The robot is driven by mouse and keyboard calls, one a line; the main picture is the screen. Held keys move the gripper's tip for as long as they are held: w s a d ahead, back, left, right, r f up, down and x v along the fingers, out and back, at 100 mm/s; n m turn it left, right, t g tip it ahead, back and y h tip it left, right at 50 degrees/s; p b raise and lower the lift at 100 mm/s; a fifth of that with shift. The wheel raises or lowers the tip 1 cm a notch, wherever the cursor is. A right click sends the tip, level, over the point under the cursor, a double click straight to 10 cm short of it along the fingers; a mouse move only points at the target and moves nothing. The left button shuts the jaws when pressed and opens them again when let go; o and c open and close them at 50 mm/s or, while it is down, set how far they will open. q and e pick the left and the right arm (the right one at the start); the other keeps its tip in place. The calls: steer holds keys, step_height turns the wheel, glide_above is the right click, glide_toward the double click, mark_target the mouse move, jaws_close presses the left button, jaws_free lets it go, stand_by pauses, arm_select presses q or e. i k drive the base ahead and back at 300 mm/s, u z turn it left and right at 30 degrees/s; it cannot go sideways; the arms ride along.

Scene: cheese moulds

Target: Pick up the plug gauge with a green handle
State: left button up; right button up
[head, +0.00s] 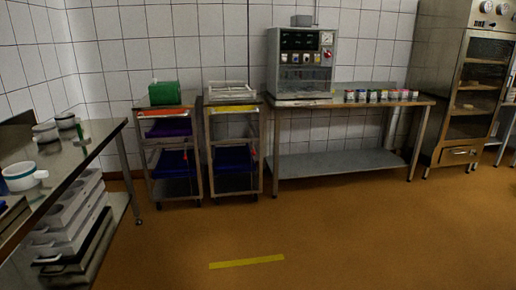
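A small upright green item (79,130), which looks like the plug gauge's green handle, stands on the steel table (98,137) at the left. Its lower part is small and dark, so its shape is hard to make out. Neither of my grippers is in the head view.
Two trolleys (199,160), one bearing a green box (165,93), and a bench (345,161) line the wall.

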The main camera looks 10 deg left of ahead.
mark_target(81, 140)
steer(key=u, duration=0.1)
steer(key=i, duration=2.75)
steer(key=u, duration=0.75)
steer(key=i, duration=1.9)
steer(key=u, duration=1.25)
